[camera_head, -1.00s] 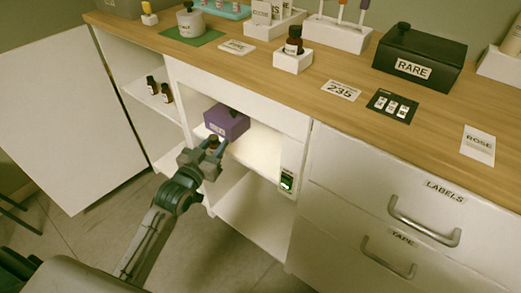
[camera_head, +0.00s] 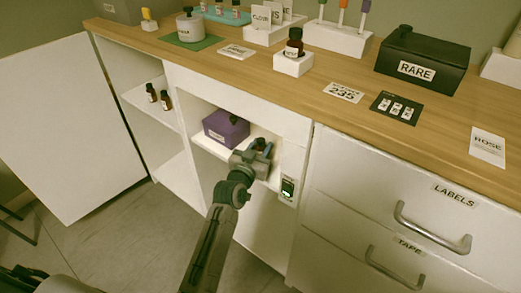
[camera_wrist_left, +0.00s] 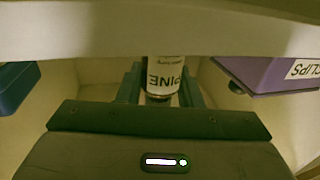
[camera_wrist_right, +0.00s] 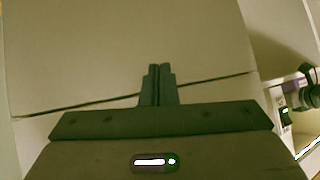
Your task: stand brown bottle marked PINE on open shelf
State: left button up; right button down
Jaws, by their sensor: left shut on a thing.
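The brown bottle marked PINE (camera_wrist_left: 165,76) is between the fingers of my left gripper (camera_wrist_left: 161,88), its white label reading upside down in the left wrist view. In the head view my left gripper (camera_head: 262,148) is at the open shelf (camera_head: 203,138), right of the purple box; only the dark top of the bottle (camera_head: 261,143) shows there. I cannot tell whether the bottle's base touches the shelf. My right gripper (camera_wrist_right: 157,78) shows only in the right wrist view, its fingers together and empty.
The purple CLIPS box (camera_head: 226,127) stands on the shelf left of the gripper; it also shows in the left wrist view (camera_wrist_left: 262,75). A blue object (camera_wrist_left: 15,85) is on the other side. A small green-lit device (camera_head: 288,189) is on the cabinet's right edge. Two small bottles (camera_head: 158,95) stand on the left shelf.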

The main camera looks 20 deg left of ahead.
pick_arm(q)
jog(key=shift+f, duration=0.15)
jog(key=shift+f, duration=0.1)
jog(key=o, duration=1.1)
jog(key=shift+c, duration=0.2)
jog(key=s+a+f+g, duration=0.1)
jog(key=s+f+g, duration=0.1)
jog(key=s, duration=0.9)
jog(key=s+a+f+n+g, duration=0.1)
jog(key=s+f+g, duration=0.2)
jog(key=s, duration=0.9)
jog(key=s+a+f+g, duration=0.1)
jog(key=s+f+g, duration=0.2)
jog(key=s, duration=0.9)
jog(key=shift+s+f, duration=0.2)
jog(key=shift+f, duration=0.7)
jog(key=shift+a, duration=0.1)
